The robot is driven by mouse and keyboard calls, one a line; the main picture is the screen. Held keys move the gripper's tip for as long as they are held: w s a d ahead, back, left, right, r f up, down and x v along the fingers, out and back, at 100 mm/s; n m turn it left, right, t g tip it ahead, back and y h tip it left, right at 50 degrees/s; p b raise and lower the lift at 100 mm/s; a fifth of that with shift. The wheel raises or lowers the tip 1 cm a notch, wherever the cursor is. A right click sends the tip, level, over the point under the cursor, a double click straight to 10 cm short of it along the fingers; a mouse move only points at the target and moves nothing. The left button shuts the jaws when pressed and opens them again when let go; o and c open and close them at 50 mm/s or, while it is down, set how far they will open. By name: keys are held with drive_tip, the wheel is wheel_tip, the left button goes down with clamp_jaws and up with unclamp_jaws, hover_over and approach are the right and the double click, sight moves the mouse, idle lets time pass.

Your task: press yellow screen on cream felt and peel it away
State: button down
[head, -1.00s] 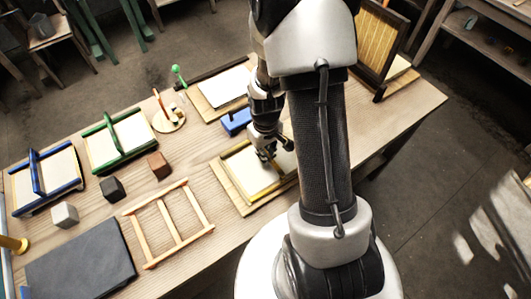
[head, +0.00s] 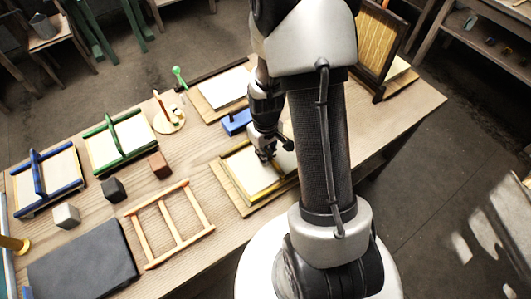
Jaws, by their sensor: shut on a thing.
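The yellow screen (head: 268,191) lies flat over a pale sheet on a wooden board (head: 245,208) near the middle of the table. The pale sheet (head: 249,178) looks like the cream felt, and it shows inside the yellow edging. My gripper (head: 267,158) points down over the far part of the screen and is shut on it, at what seems to be its bar. The fingertips are small, and the exact grip is hard to see. My arm hides the right side of the screen. I cannot tell whether screen and felt touch.
A blue block (head: 236,122) stands just behind the gripper. A white sheet on a board (head: 224,88) lies farther back. A wooden ladder-like frame (head: 170,224), small blocks, a dark slab (head: 82,263), and green (head: 116,140) and blue (head: 42,180) screens lie left. A brown upright frame (head: 379,50) stands back right.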

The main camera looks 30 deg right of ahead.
drive_tip(key=shift+r+p, duration=0.5)
drive_tip(key=shift+r, duration=0.2)
drive_tip(key=shift+r, duration=0.1)
drive_tip(key=shift+r+p, duration=2.75)
drive_tip(key=shift+r, duration=0.75)
